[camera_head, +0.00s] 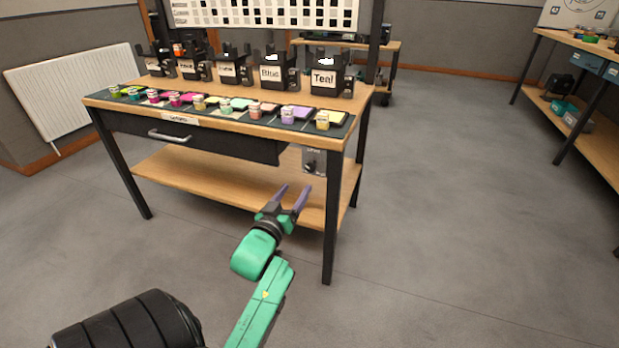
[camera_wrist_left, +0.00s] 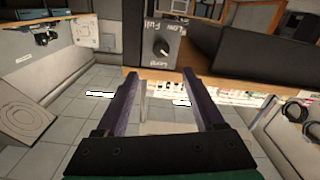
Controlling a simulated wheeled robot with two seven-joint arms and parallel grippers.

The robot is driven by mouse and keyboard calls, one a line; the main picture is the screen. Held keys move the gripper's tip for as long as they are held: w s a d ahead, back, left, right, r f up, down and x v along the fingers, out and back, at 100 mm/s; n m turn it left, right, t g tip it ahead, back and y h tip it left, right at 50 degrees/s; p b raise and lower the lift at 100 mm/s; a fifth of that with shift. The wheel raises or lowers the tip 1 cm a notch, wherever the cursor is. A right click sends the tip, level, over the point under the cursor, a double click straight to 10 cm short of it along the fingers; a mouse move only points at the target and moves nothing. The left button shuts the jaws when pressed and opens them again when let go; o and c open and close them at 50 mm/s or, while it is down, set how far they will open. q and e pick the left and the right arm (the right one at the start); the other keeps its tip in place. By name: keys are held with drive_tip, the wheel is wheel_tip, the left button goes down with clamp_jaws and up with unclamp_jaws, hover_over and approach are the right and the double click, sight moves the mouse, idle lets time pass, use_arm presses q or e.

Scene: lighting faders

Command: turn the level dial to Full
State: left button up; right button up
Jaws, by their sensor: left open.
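The level dial (camera_head: 311,166) is a small dark knob on a grey panel (camera_head: 316,154) under the right end of the wooden table. In the left wrist view the knob (camera_wrist_left: 162,48) shows a pale pointer mark, with handwritten labels around it, including Low and Full. Which label the pointer meets is too small to tell. My left gripper (camera_head: 294,190) is open and empty, in front of and below the dial. In the left wrist view its two purple fingers (camera_wrist_left: 160,75) are apart, with the dial beyond the gap, not touched. My right gripper is not in view.
The table's drawer (camera_head: 190,136) with a handle is left of the panel, and a wooden lower shelf (camera_head: 215,185) lies below. Small colored jars and labelled black holders stand on the tabletop. A black table leg (camera_head: 331,225) is right of my gripper. Floor in front is clear.

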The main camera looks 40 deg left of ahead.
sight(309, 168)
use_arm(q)
drive_tip(key=b+x, duration=0.1)
drive_tip(key=x, duration=0.6)
drive_tip(key=shift+w+a+f, duration=0.15)
drive_tip(key=shift+w+a, duration=0.05)
drive_tip(key=b+x, duration=0.1)
drive_tip(key=x, duration=0.1)
drive_tip(key=shift+w+a, duration=0.15)
drive_tip(key=shift+w, duration=0.25)
drive_tip(key=shift+w+a, duration=0.2)
drive_tip(key=shift+w, duration=0.25)
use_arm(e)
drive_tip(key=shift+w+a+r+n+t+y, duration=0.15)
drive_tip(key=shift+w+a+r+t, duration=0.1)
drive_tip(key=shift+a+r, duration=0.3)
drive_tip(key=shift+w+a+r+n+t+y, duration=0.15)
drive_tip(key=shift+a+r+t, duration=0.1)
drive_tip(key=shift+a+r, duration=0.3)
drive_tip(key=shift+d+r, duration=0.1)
